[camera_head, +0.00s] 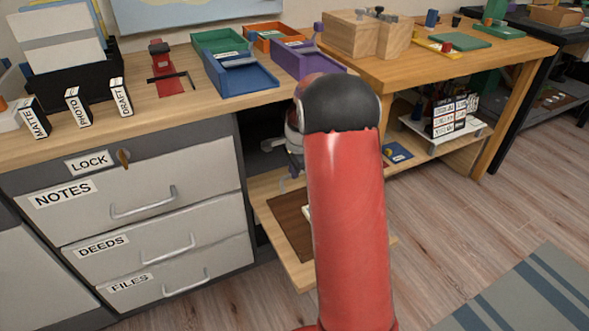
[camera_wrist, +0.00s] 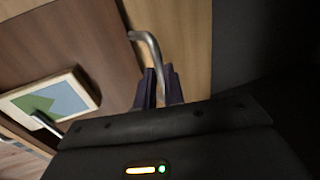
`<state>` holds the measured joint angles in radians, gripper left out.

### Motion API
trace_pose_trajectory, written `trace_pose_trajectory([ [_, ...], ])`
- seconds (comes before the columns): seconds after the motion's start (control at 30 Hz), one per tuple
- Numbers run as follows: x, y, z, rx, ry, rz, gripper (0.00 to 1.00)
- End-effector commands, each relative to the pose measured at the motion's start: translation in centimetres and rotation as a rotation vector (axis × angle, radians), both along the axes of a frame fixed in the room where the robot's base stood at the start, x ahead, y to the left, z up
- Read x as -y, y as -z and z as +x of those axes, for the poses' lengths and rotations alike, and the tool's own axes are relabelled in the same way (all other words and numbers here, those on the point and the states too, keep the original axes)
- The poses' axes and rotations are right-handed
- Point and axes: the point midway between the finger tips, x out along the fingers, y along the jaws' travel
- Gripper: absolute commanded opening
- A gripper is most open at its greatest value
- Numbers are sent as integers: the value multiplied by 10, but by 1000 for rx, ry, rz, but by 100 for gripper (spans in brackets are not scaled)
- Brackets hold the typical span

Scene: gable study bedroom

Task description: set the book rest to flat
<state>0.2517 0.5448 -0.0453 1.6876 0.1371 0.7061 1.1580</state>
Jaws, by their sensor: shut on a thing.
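The book rest seems to be the dark brown panel (camera_head: 290,224) on a light wooden pull-out board (camera_head: 303,277) below the desk, partly hidden by my arm. In the wrist view the brown panel (camera_wrist: 105,40) fills the upper left. I cannot tell its exact tilt. My gripper (camera_wrist: 160,78) is shut on a grey bent metal handle (camera_wrist: 148,40), which stands out over the light wood beside the panel. A pale-edged piece with a blue and green face (camera_wrist: 52,96) lies on the panel. In the head view my arm hides the fingertips.
A drawer cabinet (camera_head: 150,235) with labelled drawers stands left of the board. The desk top (camera_head: 120,132) above holds coloured trays (camera_head: 240,78) and label blocks (camera_head: 77,107). A lower shelf (camera_head: 425,140) lies to the right. The floor (camera_head: 450,215) at the right is open.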

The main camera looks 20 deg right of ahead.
Motion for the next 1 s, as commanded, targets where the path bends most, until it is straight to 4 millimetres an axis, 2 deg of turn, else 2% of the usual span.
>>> trace_pose_trajectory([
  [0.03,-1,7,-2,-12,-3,2,0],
  [0.23,-1,9,-3,-16,-2,3,0],
  [0.27,-1,9,-4,-17,-2,3,14],
  [0.4,-1,8,-3,-15,-2,2,32],
  [0.73,0,1,-3,-8,0,2,32],
  [1.0,-1,-41,-11,-7,-2,0,32],
])
